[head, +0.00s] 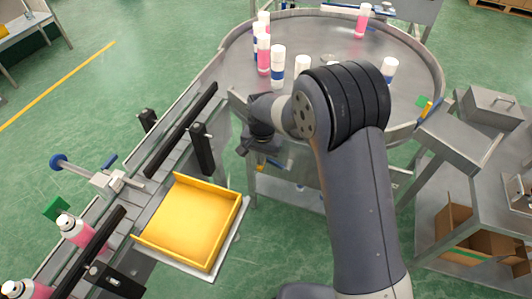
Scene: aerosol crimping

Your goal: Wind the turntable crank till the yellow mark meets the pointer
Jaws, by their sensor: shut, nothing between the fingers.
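The turntable (233,62) is a large round grey metal table with a raised rim at the upper right. A small yellow mark (427,109) shows at its right rim, with a green piece (421,103) beside it; I cannot tell which part is the pointer. My gripper (243,151) is a dark shape at the turntable's near left edge, pointing down. It is shut and holds nothing. Small yellow and blue parts (270,163) show just below it; whether they belong to the crank is unclear. My arm hides much of the near rim, and I cannot make out the crank.
Several pink, white and blue cans (277,62) stand on the turntable. A conveyor (165,165) with black guides runs down to the lower left, beside a yellow tray (190,222). A metal bench (482,150) with cardboard boxes (465,228) underneath stands at right.

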